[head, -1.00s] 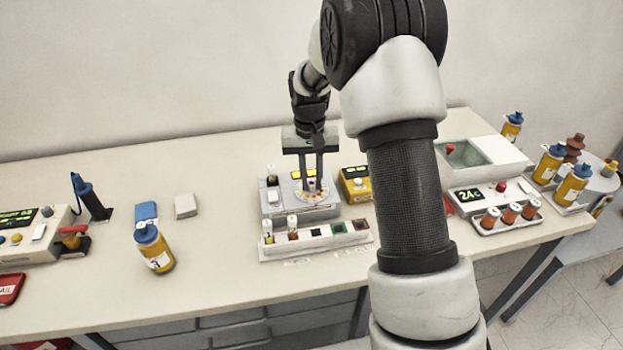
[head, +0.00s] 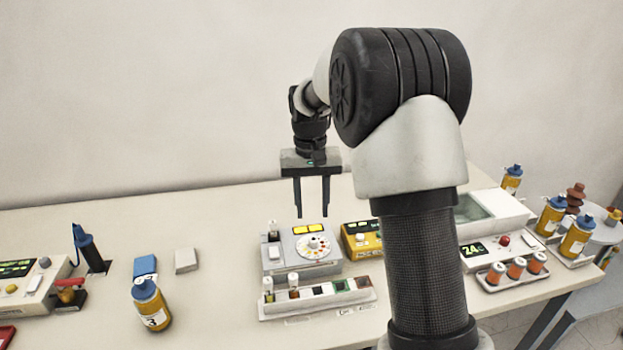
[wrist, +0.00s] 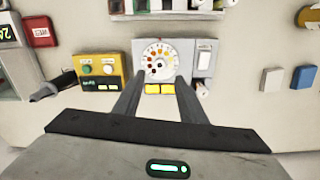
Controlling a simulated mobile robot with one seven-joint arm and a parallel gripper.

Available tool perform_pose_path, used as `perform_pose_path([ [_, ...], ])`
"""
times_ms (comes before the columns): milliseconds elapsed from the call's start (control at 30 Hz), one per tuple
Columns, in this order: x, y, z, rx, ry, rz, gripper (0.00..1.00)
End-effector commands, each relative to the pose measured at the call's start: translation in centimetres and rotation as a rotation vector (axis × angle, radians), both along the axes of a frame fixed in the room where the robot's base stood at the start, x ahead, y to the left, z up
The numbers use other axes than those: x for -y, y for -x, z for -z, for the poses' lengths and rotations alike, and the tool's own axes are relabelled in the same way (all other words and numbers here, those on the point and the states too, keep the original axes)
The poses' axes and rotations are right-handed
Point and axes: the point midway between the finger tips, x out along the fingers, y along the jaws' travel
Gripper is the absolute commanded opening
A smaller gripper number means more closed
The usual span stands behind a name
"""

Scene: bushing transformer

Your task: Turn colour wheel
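The colour wheel (head: 313,246) is a pale disc with a ring of coloured dots and a centre knob, set on top of a grey device (head: 299,259). The device has two lit yellow displays and a white switch. In the wrist view the wheel (wrist: 157,60) shows just beyond my fingertips, with yellow, orange, red and dark dots. My gripper (head: 312,216) points down, raised above and behind the wheel, apart from it. Its two fingers are parted with nothing between them. The gripper (wrist: 160,84) also looks open and empty in the wrist view.
A rack with coloured squares and vials (head: 318,298) stands in front of the device. A yellow box (head: 362,239) is close on its right. A bottle with a blue cap (head: 151,305) stands to the left.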

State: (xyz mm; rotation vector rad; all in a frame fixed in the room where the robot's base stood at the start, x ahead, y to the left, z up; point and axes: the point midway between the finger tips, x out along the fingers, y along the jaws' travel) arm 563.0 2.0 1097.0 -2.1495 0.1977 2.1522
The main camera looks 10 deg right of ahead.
Motion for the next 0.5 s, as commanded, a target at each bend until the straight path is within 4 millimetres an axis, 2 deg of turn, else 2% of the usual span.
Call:
perform_pose_path([
  [33,0.0,-0.1,-1.5,0.005,0.0,0.0,0.38],
  [200,-0.1,-0.1,-5.1,0.004,0.0,0.0,0.38],
  [333,-0.2,-0.1,-6.9,0.003,-0.001,0.0,0.38],
  [500,-0.2,-0.1,-8.0,0.001,-0.001,0.0,0.38],
])
